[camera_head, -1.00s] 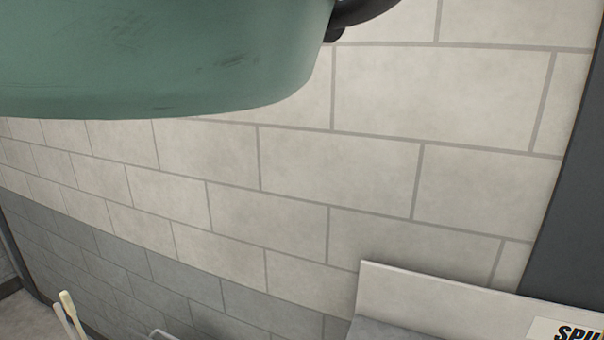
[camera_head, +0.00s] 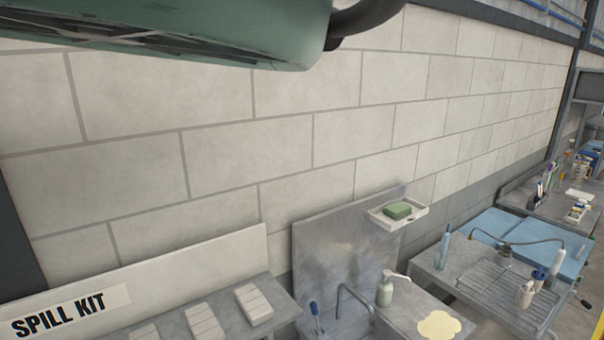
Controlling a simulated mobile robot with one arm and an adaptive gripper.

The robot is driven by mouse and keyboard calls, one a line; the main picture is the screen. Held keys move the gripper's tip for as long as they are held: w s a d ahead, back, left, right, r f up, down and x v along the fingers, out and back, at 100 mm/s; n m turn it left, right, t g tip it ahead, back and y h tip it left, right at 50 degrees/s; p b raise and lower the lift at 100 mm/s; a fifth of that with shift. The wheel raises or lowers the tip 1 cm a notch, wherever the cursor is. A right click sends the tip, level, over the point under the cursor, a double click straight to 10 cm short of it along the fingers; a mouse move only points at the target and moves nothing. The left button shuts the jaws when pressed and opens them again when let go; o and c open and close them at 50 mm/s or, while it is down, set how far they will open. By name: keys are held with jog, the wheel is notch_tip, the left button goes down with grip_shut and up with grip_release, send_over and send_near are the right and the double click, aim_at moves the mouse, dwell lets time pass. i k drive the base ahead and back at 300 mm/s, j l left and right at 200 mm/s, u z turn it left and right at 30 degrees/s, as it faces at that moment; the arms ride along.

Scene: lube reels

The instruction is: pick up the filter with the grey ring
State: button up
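I cannot make out a filter with a grey ring in the head view. Small items on the far right bench (camera_head: 566,203) are too small to tell apart. My gripper does not show.
A scuffed green housing (camera_head: 200,30) with a dark hose (camera_head: 365,18) hangs close overhead. Below are a spill kit shelf (camera_head: 160,310) with white packs (camera_head: 253,304), a sink backsplash (camera_head: 345,250), a pump bottle (camera_head: 385,290), a green block (camera_head: 397,210) and a blue-topped table (camera_head: 492,226).

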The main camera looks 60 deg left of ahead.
aim_at(505, 250)
jog(key=i+l, duration=0.1)
jog(key=i, duration=0.85)
jog(key=i+l, duration=0.1)
jog(key=i, duration=0.8)
jog(key=i+l+u, duration=0.1)
jog(key=i+u, duration=0.4)
jog(key=i+l+u, duration=0.3)
jog(key=u, duration=0.15)
jog(key=i+l+u, duration=0.75)
jog(key=l+u, duration=0.25)
jog(key=i+l+u, duration=0.2)
jog(key=l, duration=0.2)
jog(key=l+u, duration=0.2)
jog(key=l, duration=0.2)
